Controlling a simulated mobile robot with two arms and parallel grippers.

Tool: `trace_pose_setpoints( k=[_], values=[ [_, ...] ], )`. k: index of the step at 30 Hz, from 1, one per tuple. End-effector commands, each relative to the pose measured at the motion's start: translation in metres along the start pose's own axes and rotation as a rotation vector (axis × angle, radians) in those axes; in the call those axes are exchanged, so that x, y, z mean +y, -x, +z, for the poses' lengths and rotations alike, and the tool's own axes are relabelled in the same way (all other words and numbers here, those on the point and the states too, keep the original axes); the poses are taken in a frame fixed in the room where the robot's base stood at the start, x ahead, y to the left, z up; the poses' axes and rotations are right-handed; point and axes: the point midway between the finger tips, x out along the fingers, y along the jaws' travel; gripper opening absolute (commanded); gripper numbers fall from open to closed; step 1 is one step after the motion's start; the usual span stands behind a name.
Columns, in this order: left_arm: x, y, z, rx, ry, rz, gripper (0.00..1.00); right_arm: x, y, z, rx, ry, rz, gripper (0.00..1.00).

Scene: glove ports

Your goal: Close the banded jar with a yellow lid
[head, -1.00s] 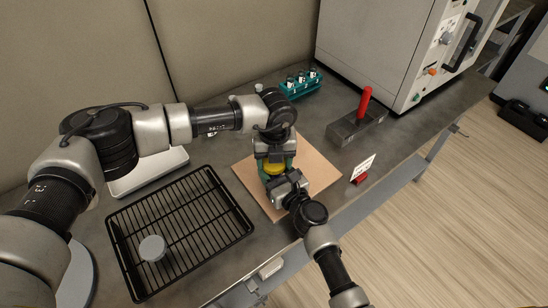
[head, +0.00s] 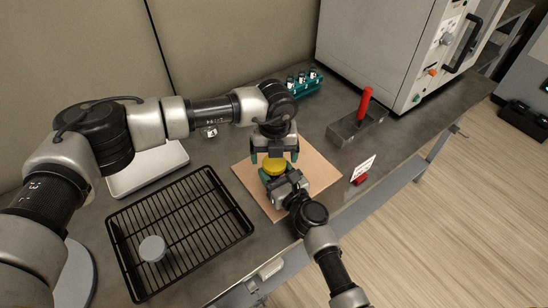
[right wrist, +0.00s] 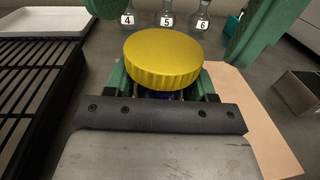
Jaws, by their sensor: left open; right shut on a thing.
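The yellow lid (head: 276,165) sits on top of the jar above the tan mat. In the right wrist view the ribbed yellow lid (right wrist: 163,60) looks roughly level. Only a dark blue bit of the jar (right wrist: 158,95) shows beneath it, so its bands and the lid's seating are hidden. My right gripper (head: 274,178) is shut on the jar below the lid, with its green fingers on either side. My left gripper (head: 274,157) is open just above the lid, its green fingertips apart on both sides and clear of it.
A black wire rack (head: 213,177) holds a grey round piece (head: 152,248) at left. The tan mat (head: 318,172) lies under the grippers. Behind are a white tray (head: 150,172) and a teal holder (head: 300,87) with flasks. A red-handled block (head: 352,130) and small sign (head: 363,168) stand at right.

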Motion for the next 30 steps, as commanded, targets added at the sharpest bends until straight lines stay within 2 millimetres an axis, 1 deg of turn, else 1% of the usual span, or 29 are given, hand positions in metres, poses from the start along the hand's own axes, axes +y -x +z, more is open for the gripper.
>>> trace_pose_setpoints(
  k=[1, 3, 5, 12, 13, 16, 20, 24, 27, 30],
  values=[
    [0.0, 0.009, 0.001, -0.003, 0.0, -0.002, 0.88, 0.0, 0.0, 0.001, -0.001, 0.0, 0.0, 0.0],
    [0.0, 0.017, 0.001, -0.001, 0.0, -0.002, 0.88, 0.0, 0.0, 0.001, -0.001, 0.0, 0.0, 0.0],
    [0.0, 0.022, 0.001, -0.001, 0.0, -0.001, 0.88, 0.0, 0.0, 0.001, -0.001, 0.0, 0.0, 0.0],
    [0.0, 0.023, 0.0, 0.0, 0.0, -0.001, 0.88, 0.0, 0.0, 0.001, -0.001, 0.0, 0.0, 0.0],
    [0.0, 0.023, 0.0, 0.0, 0.0, -0.001, 0.83, 0.0, 0.0, 0.001, -0.001, 0.0, 0.0, 0.0],
    [-0.001, 0.025, 0.0, 0.001, 0.027, -0.002, 0.83, 0.0, 0.0, 0.001, -0.001, 0.0, 0.0, 0.0],
    [-0.002, 0.033, -0.001, 0.003, 0.156, -0.004, 0.83, 0.0, 0.0, 0.001, -0.001, 0.0, 0.0, 0.0],
    [-0.003, 0.044, -0.001, 0.006, 0.351, -0.004, 0.83, 0.0, 0.0, 0.001, -0.001, 0.0, 0.0, 0.0],
    [-0.002, 0.05, 0.0, 0.007, 0.465, -0.003, 0.83, 0.0, 0.0, 0.001, -0.001, 0.0, 0.0, 0.0],
    [-0.001, 0.054, 0.0, 0.008, 0.537, -0.002, 0.83, 0.0, 0.0, 0.001, -0.001, 0.0, 0.0, 0.0]
  ],
)
